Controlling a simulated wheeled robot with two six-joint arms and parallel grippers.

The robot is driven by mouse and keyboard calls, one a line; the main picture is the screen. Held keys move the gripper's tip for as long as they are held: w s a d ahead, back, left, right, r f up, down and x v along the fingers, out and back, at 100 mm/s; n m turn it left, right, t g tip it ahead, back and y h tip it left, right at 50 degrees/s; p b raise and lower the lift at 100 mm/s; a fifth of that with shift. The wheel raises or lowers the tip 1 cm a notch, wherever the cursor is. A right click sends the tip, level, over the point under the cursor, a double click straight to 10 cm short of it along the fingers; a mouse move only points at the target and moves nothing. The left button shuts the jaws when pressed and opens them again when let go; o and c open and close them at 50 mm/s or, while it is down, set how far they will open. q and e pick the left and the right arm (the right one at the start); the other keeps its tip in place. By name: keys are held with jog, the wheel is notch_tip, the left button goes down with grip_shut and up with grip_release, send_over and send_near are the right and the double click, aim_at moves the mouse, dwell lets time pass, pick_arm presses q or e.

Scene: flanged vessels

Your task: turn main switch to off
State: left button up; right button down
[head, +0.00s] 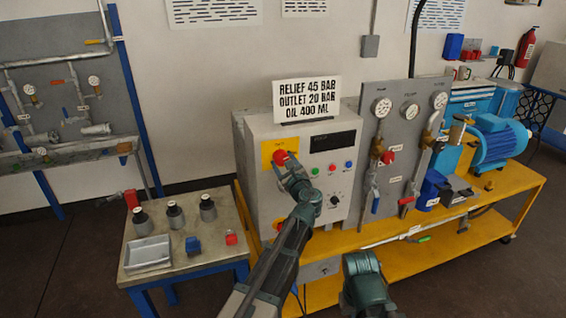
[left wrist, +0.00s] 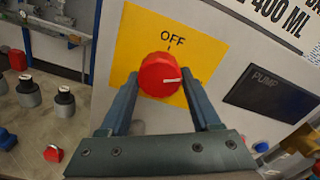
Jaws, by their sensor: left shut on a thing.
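The main switch is a round red knob (head: 280,157) on a yellow plate (head: 266,150) at the upper left of the grey control box (head: 320,205). In the left wrist view the knob (left wrist: 158,76) has a white mark pointing right, while the word OFF stands above it on the yellow plate (left wrist: 205,50). My left gripper (head: 284,164) is shut on the knob, with one finger on each side of it in the left wrist view (left wrist: 160,82). Part of my right arm shows at the bottom of the head view, but its fingers do not.
A sign (head: 306,98) stands on the box, and a dark PUMP display (head: 332,141) is right of the switch. A small table (head: 215,250) with several capped vessels and a tray (head: 148,252) stands left. Gauges, valves and a blue motor (head: 497,142) are on the right.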

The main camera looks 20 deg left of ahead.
pick_arm(q)
jog(key=n, duration=1.2)
jog(key=shift+r+n, duration=0.1)
jog(key=shift+n, duration=0.2)
dwell(0.5)
jog(key=o, duration=1.4)
jog(key=shift+d, duration=0.1)
jog(key=v, duration=1.3)
jog(key=shift+s+d, duration=0.2)
jog(key=shift+s, duration=0.15)
